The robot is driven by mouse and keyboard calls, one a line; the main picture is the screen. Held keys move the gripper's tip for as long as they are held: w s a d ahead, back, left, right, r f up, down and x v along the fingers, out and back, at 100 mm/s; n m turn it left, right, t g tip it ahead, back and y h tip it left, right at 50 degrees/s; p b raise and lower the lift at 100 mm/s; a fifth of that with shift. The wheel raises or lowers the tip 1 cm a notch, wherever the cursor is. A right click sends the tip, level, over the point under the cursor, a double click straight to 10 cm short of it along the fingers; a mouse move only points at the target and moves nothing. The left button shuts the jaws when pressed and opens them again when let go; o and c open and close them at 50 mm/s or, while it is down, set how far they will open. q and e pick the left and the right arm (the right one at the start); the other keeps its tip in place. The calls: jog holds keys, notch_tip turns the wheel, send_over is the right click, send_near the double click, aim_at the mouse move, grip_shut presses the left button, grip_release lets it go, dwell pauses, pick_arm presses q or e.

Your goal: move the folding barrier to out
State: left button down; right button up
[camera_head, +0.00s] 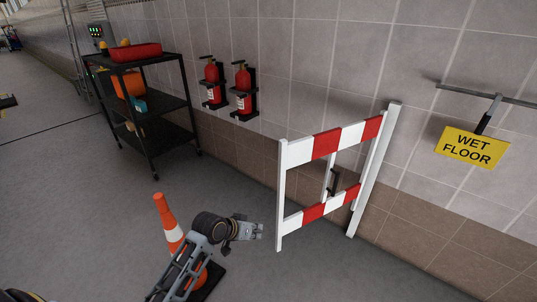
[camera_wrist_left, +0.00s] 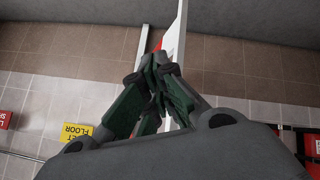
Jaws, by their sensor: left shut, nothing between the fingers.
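The red-and-white folding barrier (camera_head: 325,144) stands beside the tiled wall in the head view, with a white post (camera_head: 374,172) at its wall side and a free white upright (camera_head: 281,196) at its near left end. My left gripper (camera_head: 261,230) is shut and empty, just left of the lower part of that free upright. In the left wrist view the shut fingertips (camera_wrist_left: 158,68) show in front of the barrier's white upright (camera_wrist_left: 177,32). I cannot tell whether they touch it. My right gripper is not in view.
An orange traffic cone (camera_head: 170,222) stands on the floor behind my left arm. A black shelf cart (camera_head: 150,105) and two fire extinguishers (camera_head: 211,82) are along the wall. A yellow wet floor sign (camera_head: 474,146) hangs at the right.

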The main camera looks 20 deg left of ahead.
pick_arm(q)
jog(key=w+a+r+n+t+h+p, duration=0.1)
jog(key=w+a+r+n+t, duration=0.2)
jog(key=w+r+n, duration=0.3)
jog(key=w+a+r+n+t+h+p, duration=0.1)
jog(key=w+a+r+n+t, duration=0.3)
jog(key=r, duration=0.8)
jog(key=w+n+t, duration=0.1)
jog(key=w+n, duration=0.1)
jog(key=n, duration=0.1)
jog(key=shift+w+a+r+n+t+h, duration=0.15)
jog(key=shift+a+r+n+t+h, duration=0.15)
jog(key=shift+t+h, duration=0.1)
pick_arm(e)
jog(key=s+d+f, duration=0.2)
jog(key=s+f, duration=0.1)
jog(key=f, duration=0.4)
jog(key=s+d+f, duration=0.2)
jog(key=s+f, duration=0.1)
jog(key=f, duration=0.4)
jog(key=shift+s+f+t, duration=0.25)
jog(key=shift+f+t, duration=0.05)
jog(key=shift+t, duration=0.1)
pick_arm(q)
jog(key=shift+w+d, duration=0.1)
jog(key=shift+w, duration=0.05)
